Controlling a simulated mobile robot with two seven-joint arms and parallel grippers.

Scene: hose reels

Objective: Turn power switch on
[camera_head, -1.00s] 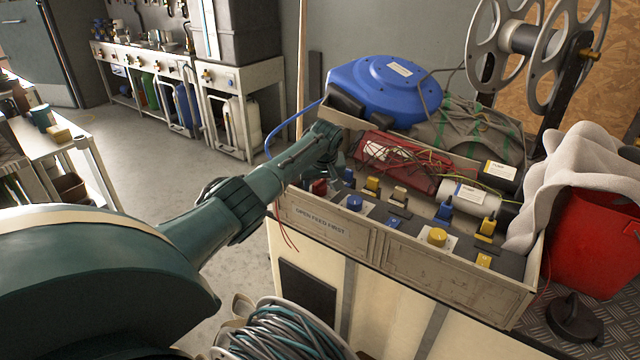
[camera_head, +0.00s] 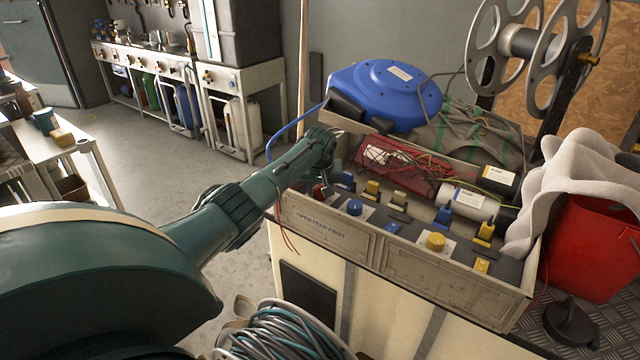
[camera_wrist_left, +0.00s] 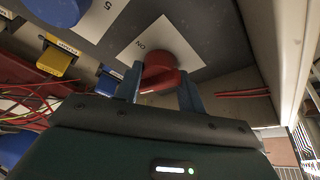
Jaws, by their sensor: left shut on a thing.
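The red rotary switch (camera_head: 319,191) sits at the left end of the control panel, partly hidden by my left arm. My right gripper is not in view.
Blue and yellow switches, such as the blue round knob (camera_head: 354,207) and yellow round knob (camera_head: 436,241), fill the panel to the right. Red wires, a blue hose reel (camera_head: 385,88) and a grey cylinder (camera_head: 468,201) lie behind. A red bucket (camera_head: 595,245) stands at right.

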